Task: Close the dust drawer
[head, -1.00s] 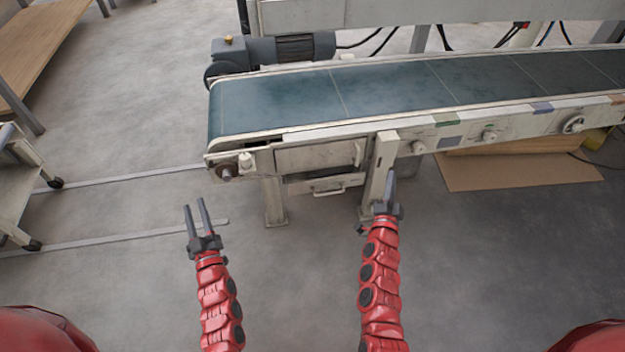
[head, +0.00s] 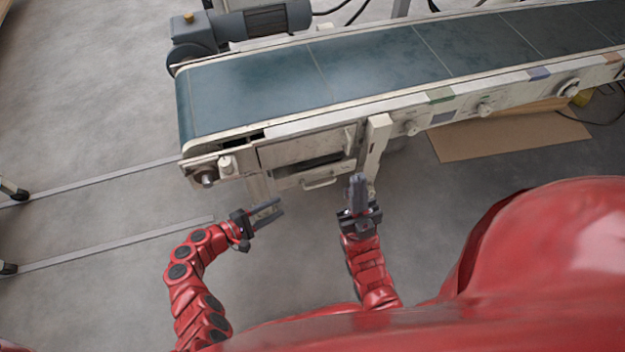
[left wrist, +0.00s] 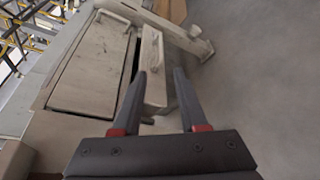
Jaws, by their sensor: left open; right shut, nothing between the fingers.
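The dust drawer (head: 300,180) is a pale, worn metal drawer with a bar handle (head: 320,183), low under the near end of the conveyor. A dark gap shows above its front, so it stands partly out. In the left wrist view the drawer front (left wrist: 153,62) lies ahead, between and beyond my fingertips. My left gripper (head: 279,208) is open and empty, just in front and to the left of the handle, and its fingers also show in the left wrist view (left wrist: 160,75). My right gripper (head: 357,180) is shut and empty, right of the drawer near the frame leg.
A closed panel (head: 300,149) sits above the drawer under the conveyor belt (head: 370,65). A pale frame leg (head: 377,145) stands right of the drawer. A cardboard sheet (head: 500,138) lies on the floor at right. The floor in front is clear.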

